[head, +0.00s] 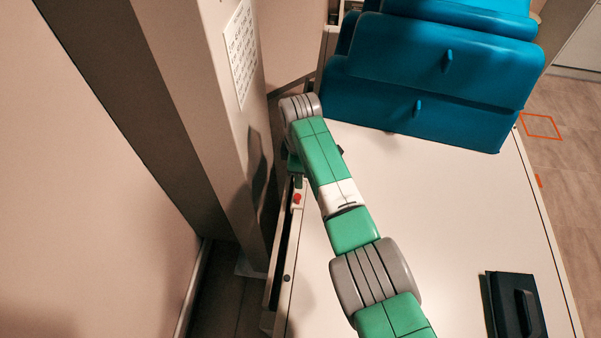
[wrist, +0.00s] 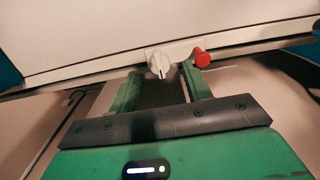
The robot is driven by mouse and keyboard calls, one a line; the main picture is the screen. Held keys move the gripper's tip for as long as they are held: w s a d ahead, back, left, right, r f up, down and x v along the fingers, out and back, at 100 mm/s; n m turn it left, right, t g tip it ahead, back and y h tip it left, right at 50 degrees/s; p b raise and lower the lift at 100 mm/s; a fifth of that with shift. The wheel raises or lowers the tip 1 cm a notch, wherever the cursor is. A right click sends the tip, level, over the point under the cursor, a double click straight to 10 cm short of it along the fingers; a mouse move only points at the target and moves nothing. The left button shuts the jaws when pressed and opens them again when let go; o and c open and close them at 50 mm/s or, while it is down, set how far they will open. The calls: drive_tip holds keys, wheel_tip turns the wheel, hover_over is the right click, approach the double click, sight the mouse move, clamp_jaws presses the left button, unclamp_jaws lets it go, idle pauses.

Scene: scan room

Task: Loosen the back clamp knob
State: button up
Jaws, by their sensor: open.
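A small pale knob (wrist: 158,62) with a dark mark on its face sits on the table's side rail in the wrist view. A red round-ended piece (wrist: 202,57) is just to its right; a red piece also shows on the rail in the head view (head: 297,198). My gripper (wrist: 162,74) is open, its two green fingers pointing at the rail. The pale knob appears between the fingertips, or just beyond them; I cannot tell the depth. Nothing is held. In the head view my gripper (head: 297,177) is at the table's left edge, mostly hidden by my arm.
The white table (head: 440,190) is largely bare. Blue padded blocks (head: 420,85) stand at its far end, and a dark case (head: 515,305) lies near right. A beige pillar (head: 205,110) stands close to the left of the rail. A small dark knob (head: 286,277) is nearer on the rail.

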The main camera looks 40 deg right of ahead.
wheel_tip(320, 180, up, 5)
drive_tip(key=shift+r+p, duration=0.2)
drive_tip(key=shift+p, duration=0.15)
